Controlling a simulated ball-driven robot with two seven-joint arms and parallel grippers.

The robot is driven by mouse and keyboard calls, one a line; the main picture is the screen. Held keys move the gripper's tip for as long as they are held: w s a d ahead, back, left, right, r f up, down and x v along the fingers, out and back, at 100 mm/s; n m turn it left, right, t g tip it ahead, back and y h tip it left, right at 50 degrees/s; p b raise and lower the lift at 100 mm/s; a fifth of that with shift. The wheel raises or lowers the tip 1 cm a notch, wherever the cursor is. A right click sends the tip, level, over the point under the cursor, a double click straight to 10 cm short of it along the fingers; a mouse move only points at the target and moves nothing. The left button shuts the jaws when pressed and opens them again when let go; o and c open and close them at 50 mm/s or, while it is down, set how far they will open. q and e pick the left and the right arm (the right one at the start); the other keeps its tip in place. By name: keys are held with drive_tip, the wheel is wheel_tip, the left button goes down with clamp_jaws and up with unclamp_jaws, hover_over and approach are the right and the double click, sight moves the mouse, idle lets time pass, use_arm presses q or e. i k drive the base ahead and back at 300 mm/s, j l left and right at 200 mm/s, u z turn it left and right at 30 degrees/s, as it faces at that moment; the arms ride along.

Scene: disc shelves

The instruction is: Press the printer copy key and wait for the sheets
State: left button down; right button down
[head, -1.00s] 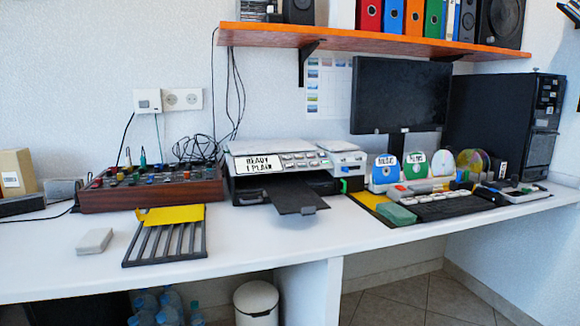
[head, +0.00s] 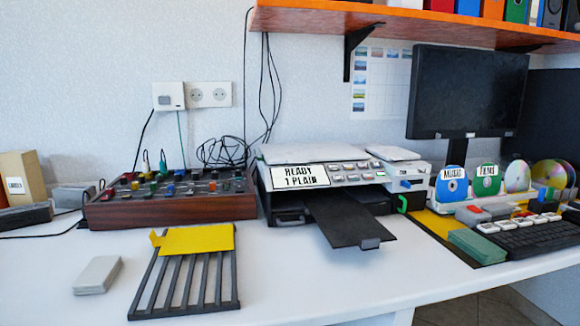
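The printer (head: 285,155) stands on the white desk against the wall. A white label on its front reads "READY 1 PLAIN" (head: 300,177). A panel of small grey keys (head: 350,172) lies to the right of the label; I cannot read which one is the copy key. The dark output tray (head: 345,222) sticks out toward me and holds no sheets. Neither of my grippers shows in the head view.
A mixer box with knobs (head: 165,210) stands left of the printer. In front of it lie a dark slatted rack (head: 190,285) with a yellow piece (head: 195,239) and a grey block (head: 98,275). A monitor (head: 468,90), keyboard (head: 525,238) and disc stands are at right. An orange shelf (head: 400,27) hangs above.

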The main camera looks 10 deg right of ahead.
sight(336, 179)
drive_tip(key=i+l+u, duration=0.15)
drive_tip(key=i+u, duration=0.15)
drive_tip(key=i, duration=0.15)
drive_tip(key=i+l+u, duration=0.25)
drive_tip(key=i, duration=0.2)
